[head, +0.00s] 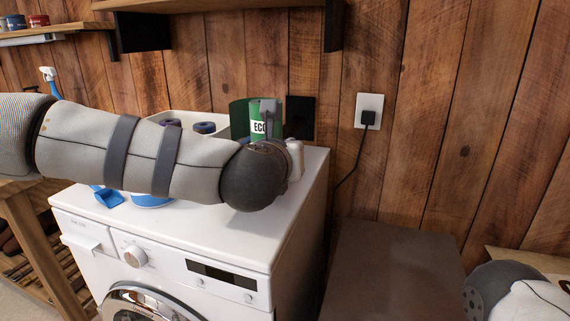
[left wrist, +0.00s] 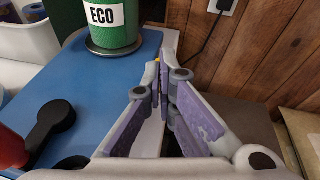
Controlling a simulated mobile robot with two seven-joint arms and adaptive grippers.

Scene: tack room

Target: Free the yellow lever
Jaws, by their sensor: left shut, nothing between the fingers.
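My left gripper (left wrist: 162,66) is shut and empty in the left wrist view, its fingertips right of a green ECO can (left wrist: 112,38). A blue flat surface (left wrist: 90,88) lies under the can, left of the fingers. A black handle-shaped piece (left wrist: 52,122) lies on it at the left, beside a red part (left wrist: 12,148). In the head view my left arm covers most of this area.
The white washing machine (head: 225,235) carries these things, with a pale bin (head: 185,118) at the back. A wooden wall with a socket and black plug (head: 368,117) stands close behind. A brown box-like surface (head: 395,275) is at the right. Shelves hang above.

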